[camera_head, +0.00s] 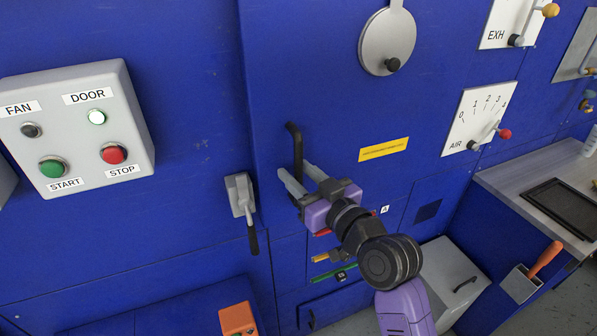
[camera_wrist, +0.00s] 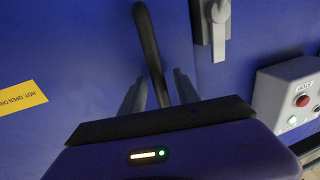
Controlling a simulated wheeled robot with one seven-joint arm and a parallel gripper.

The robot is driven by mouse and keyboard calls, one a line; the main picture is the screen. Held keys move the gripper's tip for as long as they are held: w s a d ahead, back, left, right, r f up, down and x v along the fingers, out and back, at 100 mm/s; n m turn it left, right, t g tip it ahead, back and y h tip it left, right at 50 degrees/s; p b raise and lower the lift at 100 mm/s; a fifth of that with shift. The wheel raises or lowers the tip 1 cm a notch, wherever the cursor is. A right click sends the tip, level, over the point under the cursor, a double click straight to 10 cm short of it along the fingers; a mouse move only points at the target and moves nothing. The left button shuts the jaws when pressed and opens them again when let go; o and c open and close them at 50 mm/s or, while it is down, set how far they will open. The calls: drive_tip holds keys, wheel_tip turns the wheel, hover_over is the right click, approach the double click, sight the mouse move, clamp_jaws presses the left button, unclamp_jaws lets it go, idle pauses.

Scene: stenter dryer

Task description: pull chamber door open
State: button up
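The blue chamber door (camera_head: 330,80) appears closed, flush with the panel to its left. A black vertical bar handle (camera_head: 294,135) stands on the door near its left edge. My gripper (camera_head: 295,170) is at the lower part of the handle, its fingers pointing at the door. In the wrist view the handle (camera_wrist: 149,42) runs down between the two fingers (camera_wrist: 158,85), which are apart with gaps visible beside the bar. A grey latch (camera_head: 237,190) with a black lever hangs downward at the door's left edge; it also shows in the wrist view (camera_wrist: 217,30).
A control box (camera_head: 85,135) with a lit DOOR lamp (camera_head: 96,117) is on the left panel. A yellow label (camera_head: 384,149) is on the door. An orange-topped object (camera_head: 237,318) stands low in front. A counter (camera_head: 525,180) and grey bin (camera_head: 452,275) are at right.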

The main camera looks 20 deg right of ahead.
drive_tip(key=shift+c, duration=0.2)
clamp_jaws()
idle(1.2)
